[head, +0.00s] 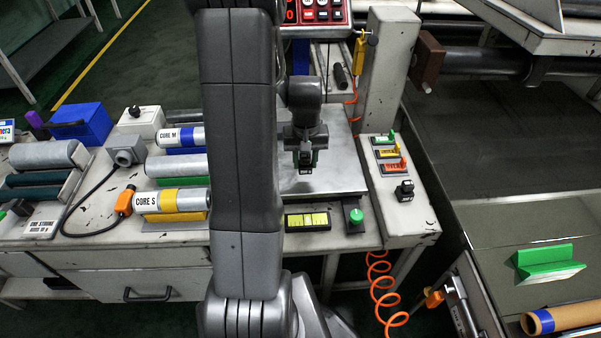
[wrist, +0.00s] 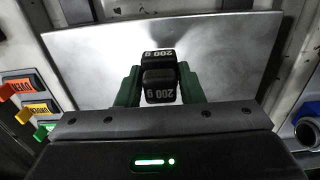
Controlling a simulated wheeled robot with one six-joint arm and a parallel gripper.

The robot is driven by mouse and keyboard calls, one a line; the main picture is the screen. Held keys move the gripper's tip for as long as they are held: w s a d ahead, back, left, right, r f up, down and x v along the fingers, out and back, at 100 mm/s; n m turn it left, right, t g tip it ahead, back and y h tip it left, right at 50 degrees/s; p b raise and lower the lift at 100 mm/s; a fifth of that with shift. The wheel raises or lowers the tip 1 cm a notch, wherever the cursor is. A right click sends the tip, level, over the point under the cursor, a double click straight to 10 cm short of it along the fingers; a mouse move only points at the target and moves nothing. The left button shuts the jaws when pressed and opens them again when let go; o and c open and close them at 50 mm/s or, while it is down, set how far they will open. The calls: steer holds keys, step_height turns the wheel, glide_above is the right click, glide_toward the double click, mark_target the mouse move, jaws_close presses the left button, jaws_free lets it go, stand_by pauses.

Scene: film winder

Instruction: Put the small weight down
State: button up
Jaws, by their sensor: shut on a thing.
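My gripper (head: 305,158) points down over the grey metal plate (head: 345,172) on the bench in the head view. It is shut on a small black weight (head: 305,170). In the wrist view the weight (wrist: 158,85) is marked "200 g" and sits between two green fingers (wrist: 158,88). The bright plate (wrist: 215,75) lies behind it. I cannot tell whether the weight's underside touches the plate.
Green and orange switches (head: 390,150) are on the white box to the right. A yellow-lit display (head: 307,220) and a green knob (head: 356,215) sit at the plate's front edge. Cores (head: 180,200) lie in holders at left. The plate around the weight looks clear.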

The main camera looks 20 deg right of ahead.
mark_target(305, 173)
steer(key=shift+f+b, duration=0.45)
steer(key=shift+f, duration=2.05)
steer(key=shift+f, duration=0.1)
steer(key=o, duration=1.1)
step_height(305, 173, up, 12)
steer(key=p, duration=0.2)
steer(key=shift+p, duration=0.3)
